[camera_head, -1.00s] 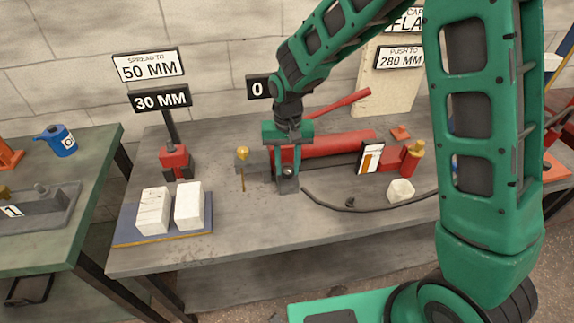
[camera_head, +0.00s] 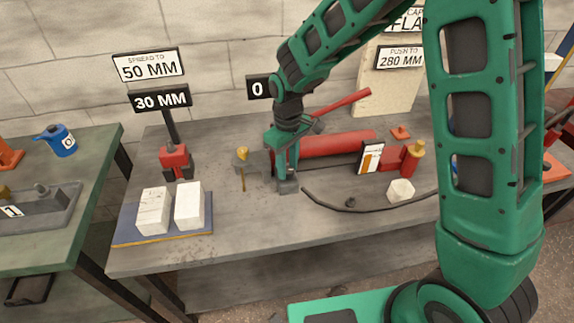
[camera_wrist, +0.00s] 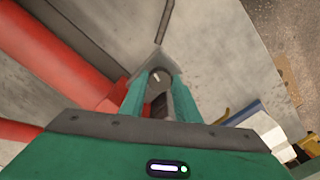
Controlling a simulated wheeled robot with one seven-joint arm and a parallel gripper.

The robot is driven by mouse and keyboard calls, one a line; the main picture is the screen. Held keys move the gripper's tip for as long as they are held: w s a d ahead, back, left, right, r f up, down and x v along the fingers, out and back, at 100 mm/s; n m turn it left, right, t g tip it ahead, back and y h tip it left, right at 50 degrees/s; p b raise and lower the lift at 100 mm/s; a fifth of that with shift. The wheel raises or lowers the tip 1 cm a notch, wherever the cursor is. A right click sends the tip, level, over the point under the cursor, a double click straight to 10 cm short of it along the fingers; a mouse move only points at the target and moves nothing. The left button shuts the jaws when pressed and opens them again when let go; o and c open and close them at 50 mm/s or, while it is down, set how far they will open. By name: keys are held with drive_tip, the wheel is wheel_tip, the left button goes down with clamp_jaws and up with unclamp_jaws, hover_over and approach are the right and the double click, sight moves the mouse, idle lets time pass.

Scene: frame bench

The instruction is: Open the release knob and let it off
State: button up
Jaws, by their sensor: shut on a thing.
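My gripper (camera_head: 287,178) points straight down at the front left end of a red hydraulic pump (camera_head: 325,143) on the bench. In the wrist view my gripper (camera_wrist: 160,82) has its two green fingers on either side of a small grey round knob (camera_wrist: 158,80), shut on it. A grey block lies under and around the knob. In the head view my fingers hide most of the knob. The pump's red lever (camera_head: 345,104) slants up to the right. The red pump body (camera_wrist: 55,60) also shows in the wrist view.
A gauge card (camera_head: 370,157), a brass-topped red fitting (camera_head: 412,155) and a white block (camera_head: 401,190) stand to the right. A black hose (camera_head: 350,207) curves along the bench. A brass-topped stand (camera_head: 242,160), white blocks (camera_head: 188,205) and a red spreader (camera_head: 176,160) stand to the left.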

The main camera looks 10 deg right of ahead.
sight(288, 169)
drive_tip(key=shift+w+d+n, duration=0.1)
drive_tip(key=shift+w+n, duration=0.05)
drive_tip(key=shift+n, duration=0.25)
drive_tip(key=o, duration=1)
drive_tip(key=shift+o, duration=0.2)
wheel_tip(288, 169, up, 11)
drive_tip(key=shift+f, duration=0.1)
